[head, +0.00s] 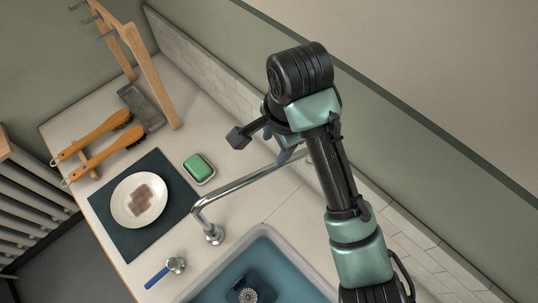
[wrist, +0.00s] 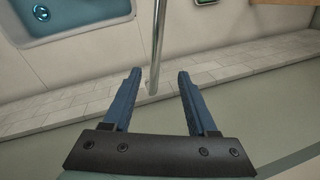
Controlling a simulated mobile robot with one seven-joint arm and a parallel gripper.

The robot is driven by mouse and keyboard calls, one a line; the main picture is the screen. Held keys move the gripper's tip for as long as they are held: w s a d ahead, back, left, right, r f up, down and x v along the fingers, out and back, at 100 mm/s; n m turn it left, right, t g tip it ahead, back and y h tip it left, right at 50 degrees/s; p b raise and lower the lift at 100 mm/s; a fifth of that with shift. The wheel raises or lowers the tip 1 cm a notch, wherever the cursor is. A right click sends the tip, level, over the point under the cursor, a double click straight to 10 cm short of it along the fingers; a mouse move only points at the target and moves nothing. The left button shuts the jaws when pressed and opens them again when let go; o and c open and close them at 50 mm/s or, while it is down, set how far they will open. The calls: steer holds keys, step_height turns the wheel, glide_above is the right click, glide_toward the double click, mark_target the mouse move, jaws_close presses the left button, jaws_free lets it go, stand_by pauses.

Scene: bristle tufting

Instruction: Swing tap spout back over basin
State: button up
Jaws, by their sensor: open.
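The chrome tap stands on the counter beside the basin (head: 248,244), and its long spout (head: 238,184) points up and right toward the tiled wall, away from the basin. The far end of the spout is partly hidden behind my arm in the head view. My gripper (head: 287,155) is near that end, with its blue fingers partly hidden. In the wrist view my gripper (wrist: 159,76) is open, and the spout (wrist: 157,45) comes down between the two fingers, with gaps on both sides. I cannot tell its depth exactly. The blue basin also shows there (wrist: 80,22).
A green soap in a dish (head: 199,168) lies left of the spout. A plate (head: 139,200) on a dark mat, wooden brushes (head: 105,155), a wooden rack (head: 150,80) and a blue-handled tool (head: 165,271) are farther left. The tiled ledge (head: 218,78) runs along the wall.

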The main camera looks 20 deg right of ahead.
mark_target(270, 168)
steer(key=b+x, duration=0.2)
steer(key=x, duration=0.1)
steer(key=b+x, duration=0.3)
steer(key=x, duration=0.1)
steer(key=s+b+x, duration=0.1)
steer(key=b+x, duration=0.2)
steer(key=shift+f, duration=0.25)
steer(key=shift+x, duration=1.2)
steer(key=shift+w, duration=0.1)
jaws_close()
